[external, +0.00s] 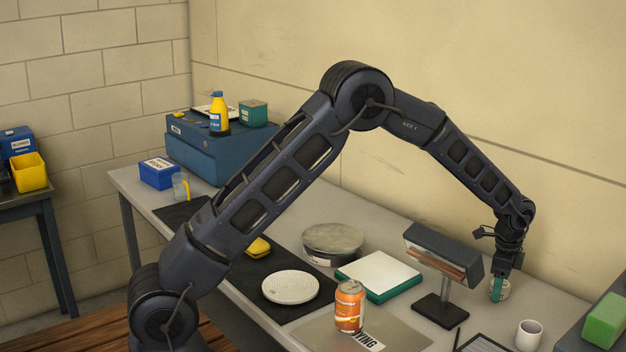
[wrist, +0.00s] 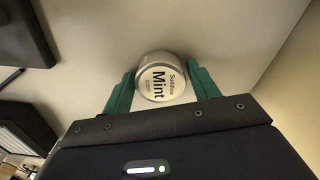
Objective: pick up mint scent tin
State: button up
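The mint scent tin (wrist: 161,84) is a small round silver tin with a white label reading "Mint". In the wrist view it sits between the green fingertips of my gripper (wrist: 161,72), one on each side. In the external view the tin (external: 504,290) is at the right part of the bench, by the wall, partly hidden by my gripper (external: 498,288), which points down at it. I cannot tell whether the fingers press on the tin or stand just clear of it. The tin appears to be on the bench top.
A dark lamp-like stand (external: 441,309) is close left of my gripper. A white mug (external: 528,336) stands in front, and a green block (external: 606,320) is at the right. An orange can (external: 350,306) and a white-topped green box (external: 379,276) are farther left.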

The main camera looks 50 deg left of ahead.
jog(key=c, duration=0.7)
jog(key=shift+o, duration=0.2)
